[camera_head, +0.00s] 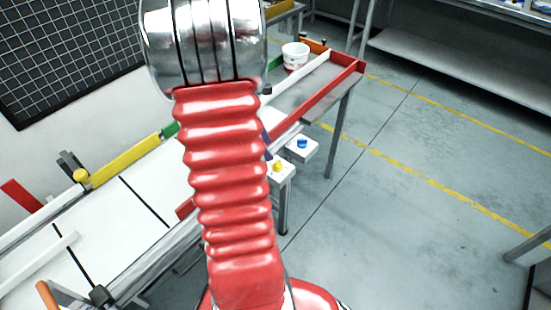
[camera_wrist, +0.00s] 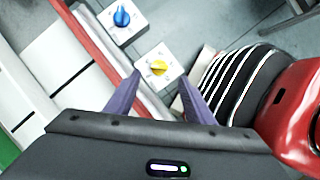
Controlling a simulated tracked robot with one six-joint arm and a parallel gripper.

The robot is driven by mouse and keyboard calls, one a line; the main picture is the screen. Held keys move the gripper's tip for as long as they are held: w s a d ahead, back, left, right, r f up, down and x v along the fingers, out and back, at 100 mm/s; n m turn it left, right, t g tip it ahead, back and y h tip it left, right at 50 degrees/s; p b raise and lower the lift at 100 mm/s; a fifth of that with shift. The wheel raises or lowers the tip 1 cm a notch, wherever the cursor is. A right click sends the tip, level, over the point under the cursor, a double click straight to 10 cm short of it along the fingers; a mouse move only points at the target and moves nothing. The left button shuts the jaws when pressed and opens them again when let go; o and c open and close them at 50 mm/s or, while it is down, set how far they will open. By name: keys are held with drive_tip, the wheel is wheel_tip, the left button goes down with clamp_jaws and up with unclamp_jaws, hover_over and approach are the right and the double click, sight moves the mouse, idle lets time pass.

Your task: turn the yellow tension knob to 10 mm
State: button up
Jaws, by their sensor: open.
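The yellow tension knob (camera_wrist: 159,68) sits on a small white box in the wrist view. It also shows in the head view (camera_head: 277,167), just right of my red arm. My gripper (camera_wrist: 161,90) has two purple fingers spread apart, with nothing between them. In the wrist picture the knob appears between and just beyond the fingertips, and I see no contact. A scale reading on the knob is too small to make out. In the head view my arm hides most of the gripper.
A blue knob (camera_wrist: 121,17) on another white box stands beside the yellow one. The red-edged rail (camera_wrist: 92,40) of the bench runs close by the boxes. A white bucket (camera_head: 295,56) stands on the bench's far end. The floor to the right is clear.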

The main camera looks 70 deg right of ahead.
sight(278, 163)
drive_tip(key=x, duration=0.8)
drive_tip(key=c, duration=1)
drive_tip(key=shift+d, duration=0.1)
drive_tip(key=shift+c, duration=0.2)
